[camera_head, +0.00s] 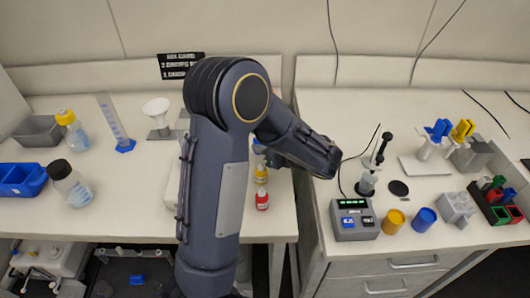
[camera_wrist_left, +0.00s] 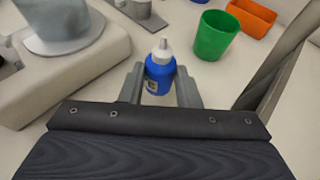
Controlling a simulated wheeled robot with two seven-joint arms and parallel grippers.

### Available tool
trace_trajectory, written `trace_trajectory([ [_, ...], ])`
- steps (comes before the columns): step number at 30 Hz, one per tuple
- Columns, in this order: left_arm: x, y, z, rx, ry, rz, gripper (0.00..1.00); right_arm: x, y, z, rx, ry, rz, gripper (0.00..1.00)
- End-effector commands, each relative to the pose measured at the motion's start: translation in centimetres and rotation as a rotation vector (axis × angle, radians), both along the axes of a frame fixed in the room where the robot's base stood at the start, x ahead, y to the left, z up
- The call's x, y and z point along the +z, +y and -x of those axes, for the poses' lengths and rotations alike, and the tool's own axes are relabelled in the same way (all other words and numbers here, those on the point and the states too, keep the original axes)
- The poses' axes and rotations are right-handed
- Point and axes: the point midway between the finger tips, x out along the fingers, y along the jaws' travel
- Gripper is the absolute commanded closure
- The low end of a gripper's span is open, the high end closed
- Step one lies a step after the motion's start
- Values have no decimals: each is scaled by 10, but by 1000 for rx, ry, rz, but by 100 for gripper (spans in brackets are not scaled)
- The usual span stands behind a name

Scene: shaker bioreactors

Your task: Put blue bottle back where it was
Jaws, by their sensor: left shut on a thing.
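The blue bottle (camera_wrist_left: 158,74) with a white nozzle cap shows in the left wrist view, upright between the two fingers of my left gripper (camera_wrist_left: 161,84). The gripper is shut on it. Whether the base touches the table is hard to tell. In the head view my left arm crosses the middle and hides most of the gripper and bottle. A yellow-labelled bottle (camera_head: 261,173) and a red bottle (camera_head: 262,200) stand in a row just below that spot. My right gripper is not in view.
In the wrist view a green cup (camera_wrist_left: 215,36) and an orange tray (camera_wrist_left: 251,17) stand beyond the bottle; a pale device (camera_wrist_left: 70,75) is at left. In the head view a grey device (camera_head: 354,220), yellow cup (camera_head: 393,221) and blue cup (camera_head: 424,220) are on the right bench.

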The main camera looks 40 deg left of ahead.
Motion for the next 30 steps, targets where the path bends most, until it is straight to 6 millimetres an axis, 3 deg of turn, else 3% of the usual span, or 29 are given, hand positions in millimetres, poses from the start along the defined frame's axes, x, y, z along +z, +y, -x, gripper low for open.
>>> trace_trajectory([
  [7, -33, 4, -4, 0, 5, 0, 89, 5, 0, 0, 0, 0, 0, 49],
  [20, -42, 4, -4, -1, 0, 0, 89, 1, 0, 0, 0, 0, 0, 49],
  [21, -42, 4, -4, 0, 0, 1, 69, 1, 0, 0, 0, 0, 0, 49],
  [23, -41, 4, -4, 0, 0, 1, 62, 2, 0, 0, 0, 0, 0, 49],
  [30, -41, 4, -4, 0, 0, 1, 62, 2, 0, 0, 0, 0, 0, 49],
])
